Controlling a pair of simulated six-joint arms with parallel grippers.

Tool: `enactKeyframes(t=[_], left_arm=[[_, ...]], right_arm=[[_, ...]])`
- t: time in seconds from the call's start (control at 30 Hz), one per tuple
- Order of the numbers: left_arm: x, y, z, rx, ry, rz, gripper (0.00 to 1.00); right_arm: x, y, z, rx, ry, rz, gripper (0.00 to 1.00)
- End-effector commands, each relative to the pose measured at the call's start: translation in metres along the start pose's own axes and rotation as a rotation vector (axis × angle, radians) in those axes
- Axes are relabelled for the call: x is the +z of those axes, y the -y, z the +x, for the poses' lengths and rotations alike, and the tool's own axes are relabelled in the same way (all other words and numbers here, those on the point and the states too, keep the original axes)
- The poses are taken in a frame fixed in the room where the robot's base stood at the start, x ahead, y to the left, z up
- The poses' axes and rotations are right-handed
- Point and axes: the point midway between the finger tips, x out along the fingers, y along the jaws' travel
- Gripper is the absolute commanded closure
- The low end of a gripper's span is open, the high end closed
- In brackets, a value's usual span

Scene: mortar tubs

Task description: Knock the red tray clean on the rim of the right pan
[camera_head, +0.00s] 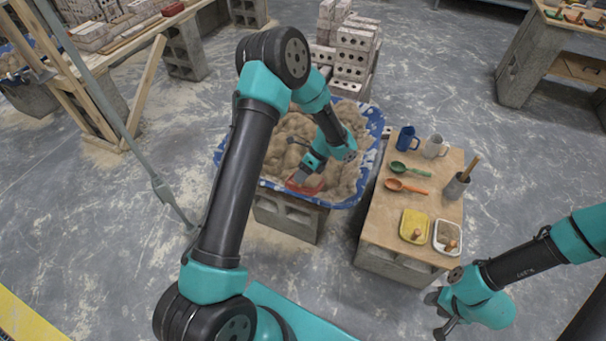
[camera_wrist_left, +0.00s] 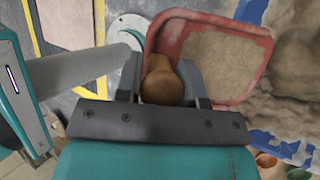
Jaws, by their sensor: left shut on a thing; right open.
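My left gripper (camera_head: 302,176) is shut on the brown handle of the red tray (camera_head: 306,187), over the near part of the right pan (camera_head: 376,122). In the left wrist view the gripper (camera_wrist_left: 163,80) has the handle between its fingers, and the red tray (camera_wrist_left: 172,40) has sandy mortar covering its inside. The right pan is a blue-rimmed tub heaped with lumpy mortar (camera_head: 352,118); its blue edge (camera_wrist_left: 290,148) also shows in the wrist view. I cannot tell whether the tray touches the mortar. My right gripper (camera_head: 443,312) is open and empty at lower right.
A wooden-topped table (camera_head: 385,225) right of the pan holds a blue mug (camera_head: 406,138), a white mug (camera_head: 435,147), green (camera_head: 409,170) and orange (camera_head: 405,187) spoons, a grey cup (camera_head: 457,186), a yellow tray (camera_head: 413,226) and a white tray (camera_head: 447,237). Bricks (camera_head: 351,55) stand behind the pan.

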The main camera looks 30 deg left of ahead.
Motion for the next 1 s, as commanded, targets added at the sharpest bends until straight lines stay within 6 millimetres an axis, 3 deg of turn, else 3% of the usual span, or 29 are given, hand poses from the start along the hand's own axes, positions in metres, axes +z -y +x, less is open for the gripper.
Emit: enactKeyframes(t=[0.63, 1.0], left_arm=[[-0.013, 0.020, 0.031, 0.001, 0.000, 0.000, 1.00], [-0.015, 0.023, 0.036, -0.001, 0.000, -0.001, 1.00]], right_arm=[[0.000, 0.000, 0.000, 0.000, 0.000, 0.000, 0.57], [0.000, 0.000, 0.000, 0.000, 0.000, 0.000, 0.57]])
